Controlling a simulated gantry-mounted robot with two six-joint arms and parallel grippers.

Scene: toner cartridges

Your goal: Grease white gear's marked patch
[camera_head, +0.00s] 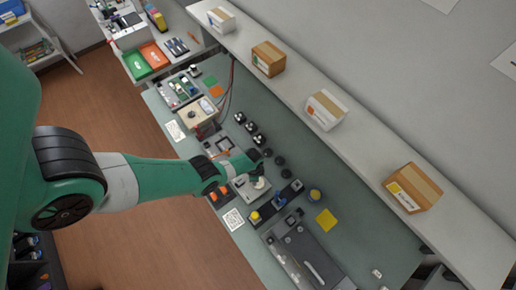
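A small white round part (260,183), perhaps the white gear, sits on a pale block (246,188) near the middle of the bench. It is too small to make out teeth or a marked patch. My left arm comes in from the left, and my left gripper (256,172) is right above or against the white part, partly covering it. Its fingers are too small to tell open from shut, and I cannot tell whether it holds anything. My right gripper is not in view.
Several black round parts (259,139) stand behind the gripper. A dark cartridge-like unit (309,257), a yellow square (326,220) and a yellow-topped part (315,195) lie to the right. A raised shelf (362,140) with several boxes runs along the back. Bench surface (362,243) is clear at right.

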